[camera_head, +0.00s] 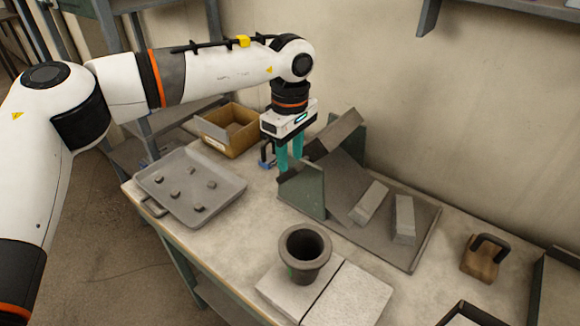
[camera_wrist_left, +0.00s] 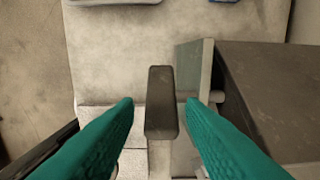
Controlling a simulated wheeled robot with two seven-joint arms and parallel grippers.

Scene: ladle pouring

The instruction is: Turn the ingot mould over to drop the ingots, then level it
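The ingot mould (camera_head: 335,133) is a dark grey block, tilted, held up between two green side plates (camera_head: 303,192). In the left wrist view it is the large dark slab (camera_wrist_left: 270,90) at right, beside a green plate and a short pivot stub. Two pale grey ingots, one (camera_head: 369,203) and another (camera_head: 404,219), lie below it, outside the mould. My left gripper (camera_head: 290,163) points down beside the near plate. In the wrist view its teal fingers (camera_wrist_left: 160,102) are apart, with a dark handle bar (camera_wrist_left: 160,88) between them and gaps on both sides. My right gripper is out of view.
A grey tray (camera_head: 225,190) with several dark lumps is at left, and a cardboard box (camera_head: 237,145) behind it. A dark crucible (camera_head: 305,252) stands on pale slabs (camera_head: 355,295) in front. A brown block with a handle (camera_head: 482,262) is at right.

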